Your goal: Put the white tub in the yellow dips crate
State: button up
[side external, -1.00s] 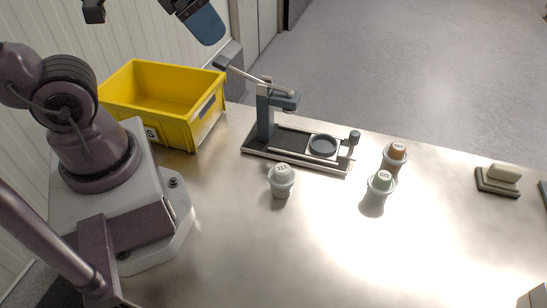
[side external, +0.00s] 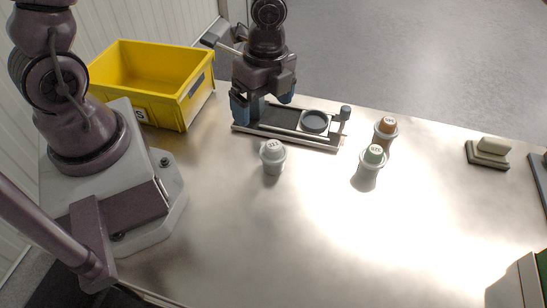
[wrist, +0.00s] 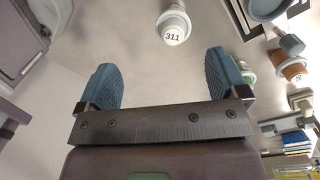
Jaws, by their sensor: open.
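The white tub (side external: 273,158) with a white lid stands upright on the metal table, in front of the press. In the wrist view its lid (wrist: 173,35), marked 311, is at the top, beyond and between the fingertips. The yellow crate (side external: 158,108) stands at the back left; its inside looks empty where it shows. My gripper (side external: 263,106) is open and empty, with blue fingers, pointing down over the left end of the press, behind the tub. In the wrist view my gripper (wrist: 164,78) has its two fingers wide apart with nothing between them.
A press stand with a round dish (side external: 314,121) is just behind the tub. A green-lidded tub (side external: 371,168) and an orange-lidded tub (side external: 386,129) stand to the right. A block on a pad (side external: 489,152) is farther right. The front middle table is clear.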

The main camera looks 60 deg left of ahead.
aim_at(273, 143)
jog(key=f+m, duration=0.1)
jog(key=f, duration=0.3)
jog(key=w+f+m, duration=0.1)
jog(key=f, duration=0.3)
jog(key=d+f+m, duration=0.1)
jog(key=f, duration=0.4)
jog(key=shift+w+m+t, duration=0.15)
jog(key=shift+m+t, duration=0.25)
jog(key=shift+r, duration=0.1)
jog(key=c, duration=1.1)
jog(key=shift+d+r, duration=0.1)
